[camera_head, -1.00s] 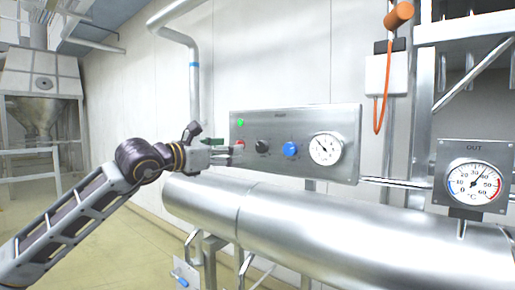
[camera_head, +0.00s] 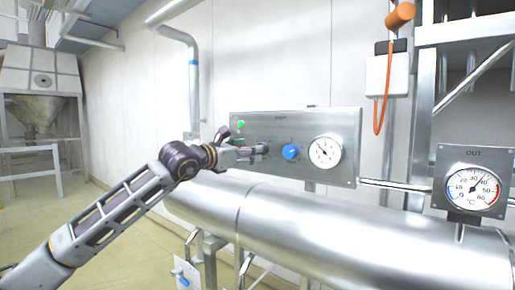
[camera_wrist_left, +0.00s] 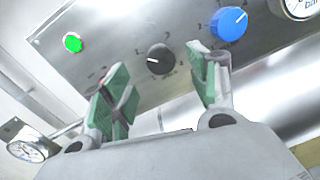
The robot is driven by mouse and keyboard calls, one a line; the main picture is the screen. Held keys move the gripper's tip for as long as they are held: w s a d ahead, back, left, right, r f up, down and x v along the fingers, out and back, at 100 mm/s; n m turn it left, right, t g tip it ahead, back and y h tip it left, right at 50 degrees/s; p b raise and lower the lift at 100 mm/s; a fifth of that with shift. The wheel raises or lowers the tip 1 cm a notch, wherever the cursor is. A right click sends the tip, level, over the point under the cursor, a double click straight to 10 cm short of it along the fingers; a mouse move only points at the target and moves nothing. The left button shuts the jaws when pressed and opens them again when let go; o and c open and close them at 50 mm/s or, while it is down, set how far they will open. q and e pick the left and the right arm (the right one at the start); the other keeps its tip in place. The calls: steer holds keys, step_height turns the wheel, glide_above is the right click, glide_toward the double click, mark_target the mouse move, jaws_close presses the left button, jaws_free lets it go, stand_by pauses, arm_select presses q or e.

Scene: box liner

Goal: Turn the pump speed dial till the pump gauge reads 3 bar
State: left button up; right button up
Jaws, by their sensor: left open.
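A steel control panel (camera_head: 345,122) carries a black dial (camera_wrist_left: 160,59) and a larger blue dial (camera_head: 290,152), also in the left wrist view (camera_wrist_left: 229,24). Their labels are too small to read, so I cannot tell which is the pump speed dial. The black dial's white mark points left. The round bar gauge (camera_head: 326,151) is right of the blue dial; its needle points up-left, and its value is unreadable. In the wrist view the dial appears between the green-padded fingers (camera_wrist_left: 158,68), without clear contact. My right gripper is unseen.
A green light (camera_head: 240,125) is at the panel's upper left. A big steel pipe (camera_head: 300,222) runs below the panel. A temperature gauge (camera_head: 473,188) marked OUT stands at the right. An orange cord (camera_head: 378,115) hangs above.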

arm_select(q)
steer(key=shift+p+x, duration=0.6)
steer(key=shift+x, duration=2.05)
steer(key=c, duration=1)
arm_select(e)
steer(key=shift+s+d+r, duration=0.2)
steer(key=shift+s+d, duration=0.25)
steer(key=shift+s+d+r, duration=0.15)
steer(key=shift+s+d, duration=0.25)
steer(key=shift+s, duration=0.05)
